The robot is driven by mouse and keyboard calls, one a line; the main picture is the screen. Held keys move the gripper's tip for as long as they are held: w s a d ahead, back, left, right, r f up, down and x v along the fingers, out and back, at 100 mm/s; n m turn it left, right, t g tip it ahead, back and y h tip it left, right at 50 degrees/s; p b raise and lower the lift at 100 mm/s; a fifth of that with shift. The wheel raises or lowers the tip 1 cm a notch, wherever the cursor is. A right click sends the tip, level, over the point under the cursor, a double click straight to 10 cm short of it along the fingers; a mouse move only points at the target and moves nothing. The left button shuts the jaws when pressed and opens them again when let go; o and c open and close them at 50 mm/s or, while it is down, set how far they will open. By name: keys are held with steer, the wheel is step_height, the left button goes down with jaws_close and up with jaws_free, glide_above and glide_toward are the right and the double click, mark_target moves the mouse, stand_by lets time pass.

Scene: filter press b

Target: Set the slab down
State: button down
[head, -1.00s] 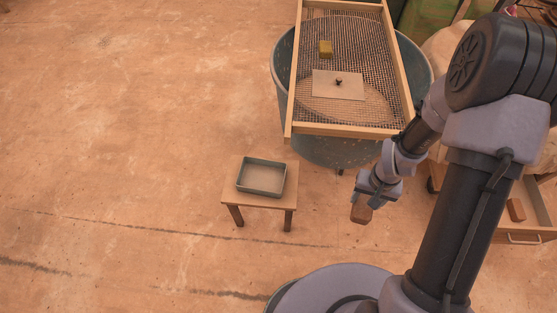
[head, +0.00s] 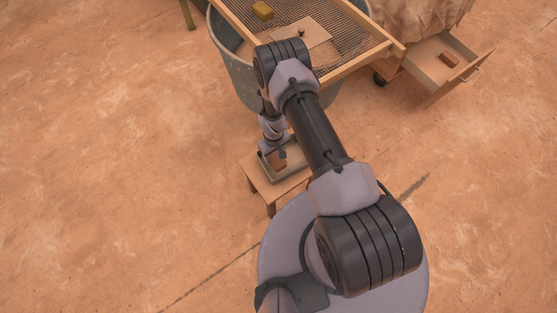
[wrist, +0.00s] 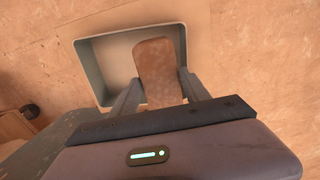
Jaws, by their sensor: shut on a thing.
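The reddish-brown slab (head: 278,164) is between the fingers of my gripper (head: 275,154), which is shut on it. In the wrist view the slab (wrist: 157,60) reaches forward from the two fingers (wrist: 158,84) over the grey shallow tray (wrist: 97,62). The tray (head: 297,175) stands on a small wooden stool (head: 262,186) in the head view, partly hidden by my arm. I cannot tell whether the slab touches the tray floor.
A grey tub (head: 238,75) with a wood-framed mesh screen (head: 350,55) stands just behind the stool. A yellow block (head: 262,10) and a knobbed board (head: 312,33) lie on the screen. An open drawer (head: 425,70) at right holds another brown slab (head: 449,59). Floor at left is clear.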

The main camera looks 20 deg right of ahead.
mark_target(275, 161)
step_height(275, 161, down, 6)
steer(key=shift+b, duration=1.05)
steer(key=shift+f, duration=0.4)
steer(key=c, duration=0.8)
jaws_free()
steer(key=shift+r, duration=0.1)
